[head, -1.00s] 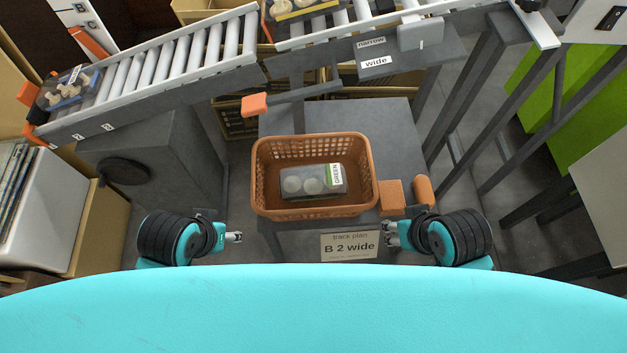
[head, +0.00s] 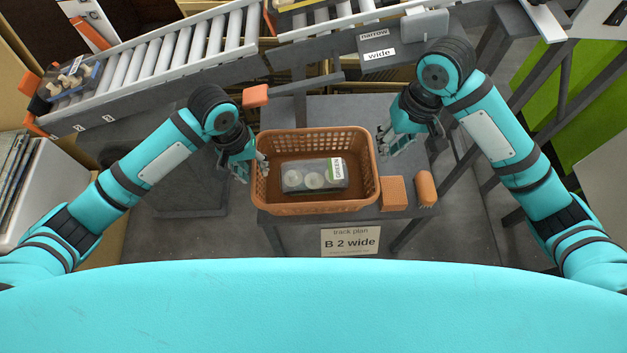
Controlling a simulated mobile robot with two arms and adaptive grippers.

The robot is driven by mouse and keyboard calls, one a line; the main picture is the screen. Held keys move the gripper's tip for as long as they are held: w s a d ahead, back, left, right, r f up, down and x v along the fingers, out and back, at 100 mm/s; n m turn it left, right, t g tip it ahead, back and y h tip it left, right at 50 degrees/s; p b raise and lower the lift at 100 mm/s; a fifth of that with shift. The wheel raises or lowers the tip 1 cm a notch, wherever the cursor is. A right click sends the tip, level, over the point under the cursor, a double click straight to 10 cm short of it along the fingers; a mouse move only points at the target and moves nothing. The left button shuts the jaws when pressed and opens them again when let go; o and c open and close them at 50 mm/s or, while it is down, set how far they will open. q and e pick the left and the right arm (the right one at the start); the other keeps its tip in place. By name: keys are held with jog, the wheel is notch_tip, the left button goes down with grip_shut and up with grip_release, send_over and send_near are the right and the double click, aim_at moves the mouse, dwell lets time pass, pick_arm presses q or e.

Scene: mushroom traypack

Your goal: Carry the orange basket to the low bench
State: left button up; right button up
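The orange basket (head: 316,207) stands upright on a grey table (head: 300,108) below the conveyor. A clear-topped pack with a green-lettered label (head: 313,177) lies inside it. My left gripper (head: 253,172) is at the basket's left side, close to the rim; whether it touches cannot be told. My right gripper (head: 390,146) is to the right of the basket's right rim, a little apart from it. Its fingers look spread and hold nothing. Which surface is the low bench cannot be told.
An orange block (head: 394,192) and an orange cylinder (head: 426,188) sit right of the basket. A roller conveyor (head: 160,75) with a mushroom tray (head: 73,80) runs behind. A "B 2 wide" sign (head: 350,241) hangs at the table's front. An orange-ended bar (head: 256,96) juts over the table's back.

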aim_at(265, 188)
pick_arm(q)
jog(key=shift+a, duration=0.1)
pick_arm(e)
jog(key=shift+w+d+r, duration=0.1)
